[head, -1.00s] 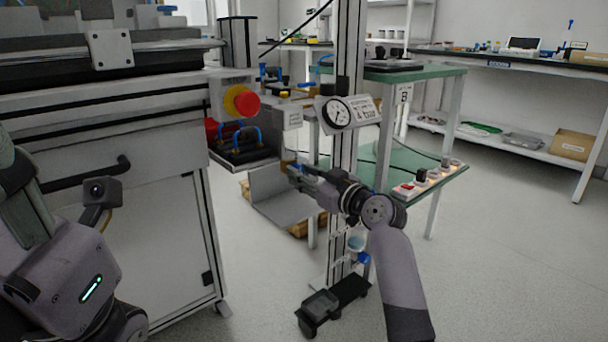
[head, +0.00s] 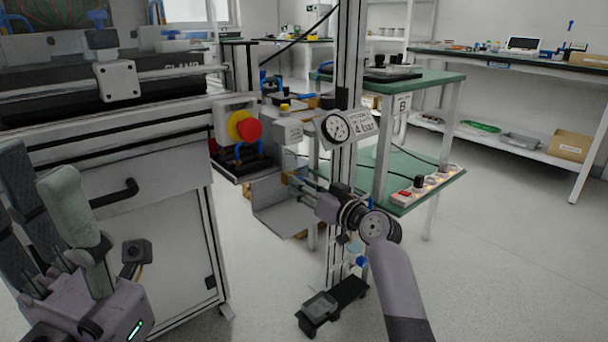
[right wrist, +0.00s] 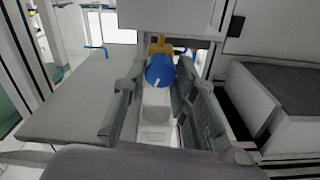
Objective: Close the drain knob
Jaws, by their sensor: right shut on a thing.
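A blue knob with a white mark (right wrist: 160,70), apparently the drain knob, sits between the fingers of my right gripper (right wrist: 160,85) in the right wrist view. A brass-coloured fitting (right wrist: 160,44) is right behind it. The gripper is shut on the knob. In the head view my right gripper (head: 297,183) reaches left, in front of the grey metal shelf. The knob is too small to make out there. My left gripper (head: 40,180) is at the left edge, fingers upward and apart, with nothing visible between them.
A cabinet (head: 165,235) with a red and yellow emergency button (head: 245,127) stands at left. A column (head: 347,60) carries a pressure gauge (head: 337,127). A green table (head: 440,78) stands behind. Floor at right is free.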

